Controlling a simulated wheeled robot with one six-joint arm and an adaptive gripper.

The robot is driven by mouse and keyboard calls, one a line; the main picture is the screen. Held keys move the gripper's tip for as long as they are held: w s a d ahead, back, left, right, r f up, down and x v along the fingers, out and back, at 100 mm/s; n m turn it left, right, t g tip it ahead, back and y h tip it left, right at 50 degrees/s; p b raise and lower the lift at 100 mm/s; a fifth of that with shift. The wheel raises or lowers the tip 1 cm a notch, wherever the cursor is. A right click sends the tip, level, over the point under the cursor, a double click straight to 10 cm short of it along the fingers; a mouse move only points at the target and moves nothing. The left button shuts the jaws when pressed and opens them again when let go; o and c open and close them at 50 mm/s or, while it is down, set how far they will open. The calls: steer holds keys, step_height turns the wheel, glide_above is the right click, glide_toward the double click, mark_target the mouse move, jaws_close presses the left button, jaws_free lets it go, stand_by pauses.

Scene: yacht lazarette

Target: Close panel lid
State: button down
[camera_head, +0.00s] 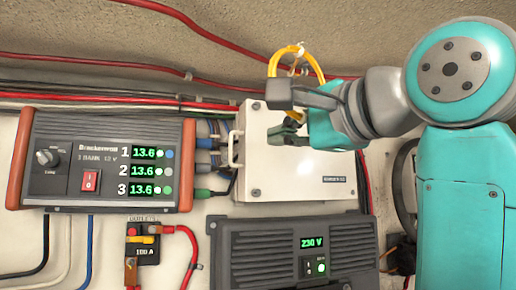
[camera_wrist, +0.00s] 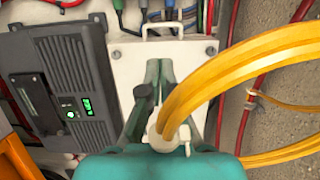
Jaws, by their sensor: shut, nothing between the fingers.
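The panel lid (camera_head: 262,170) is a white, roughly square plate with dark corner screws, a label at its lower right and a white handle (camera_head: 236,150) on its left side. It appears to lie flat over its box, with no clear gap showing. In the wrist view the lid (camera_wrist: 122,80) is turned, with the handle (camera_wrist: 162,28) at the top. My gripper (camera_head: 285,115) is in front of the lid's upper right part and hides it. In the wrist view my gripper (camera_wrist: 158,68) is shut and empty, pointing toward the handle side. I cannot tell whether it touches the lid.
A meter unit (camera_head: 100,165) with green displays stands to the left, with cables running toward the panel. A dark inverter (camera_head: 270,250) sits below the lid. Red hoses (camera_head: 150,97) run along the wall above. A fuse block (camera_head: 143,240) is at the lower left.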

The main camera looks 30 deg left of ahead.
mark_target(232, 150)
steer(key=x, duration=1.3)
steer(key=shift+w+a, duration=0.15)
steer(key=shift+a, duration=0.2)
steer(key=shift+x, duration=1.4)
steer(key=shift+w, duration=0.15)
steer(key=shift+d+f, duration=0.1)
steer(key=shift+d, duration=0.05)
